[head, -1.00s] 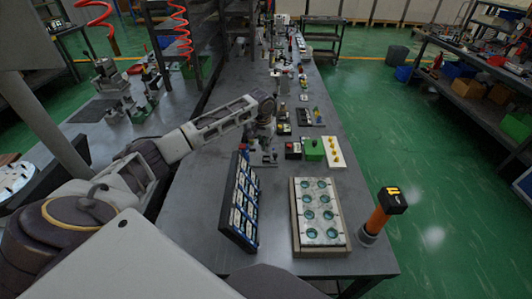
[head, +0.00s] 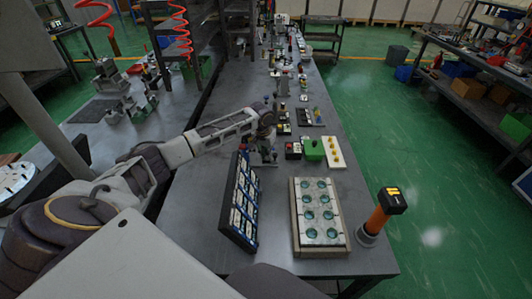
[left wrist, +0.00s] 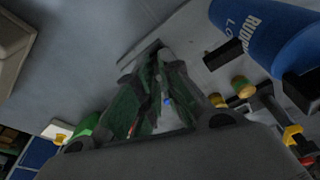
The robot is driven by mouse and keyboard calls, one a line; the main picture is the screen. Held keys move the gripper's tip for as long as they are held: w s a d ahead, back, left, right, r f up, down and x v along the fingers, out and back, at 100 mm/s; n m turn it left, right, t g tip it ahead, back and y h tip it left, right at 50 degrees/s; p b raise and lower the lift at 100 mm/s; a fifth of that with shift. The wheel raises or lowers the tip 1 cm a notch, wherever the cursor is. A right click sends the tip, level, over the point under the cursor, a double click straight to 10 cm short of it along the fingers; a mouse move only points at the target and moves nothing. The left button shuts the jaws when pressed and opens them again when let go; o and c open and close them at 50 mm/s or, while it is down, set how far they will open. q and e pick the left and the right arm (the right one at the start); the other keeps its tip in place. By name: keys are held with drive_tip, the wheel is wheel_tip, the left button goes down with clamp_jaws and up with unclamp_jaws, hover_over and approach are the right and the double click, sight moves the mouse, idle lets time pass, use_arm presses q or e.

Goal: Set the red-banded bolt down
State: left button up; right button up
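My left gripper (head: 262,158) hangs below the end of my left arm, over the bench beside the upper end of the dark tilted rack. In the left wrist view its two fingers (left wrist: 155,52) converge, with their tips close together. A thin grey edge shows at the tips, and small red and blue specks show between the fingers. I cannot tell whether anything is gripped. I cannot make out the red-banded bolt in either view. My right gripper is not in view.
On the bench are a dark rack (head: 240,203), a block with round teal openings (head: 318,212), a green box (head: 314,149) and a cream plate with yellow knobs (head: 334,153). An orange-and-black post (head: 378,217) stands at the right edge. A blue cylinder (left wrist: 268,38) is near the gripper.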

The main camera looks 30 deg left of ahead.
sight(264, 163)
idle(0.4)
use_arm(q)
drive_tip(key=shift+s+r, duration=0.1)
drive_tip(key=shift+r, duration=0.8)
wheel_tip(264, 163, up, 10)
drive_tip(key=s, duration=0.2)
drive_tip(key=shift+d, duration=0.15)
drive_tip(key=shift+r, duration=0.1)
idle(0.6)
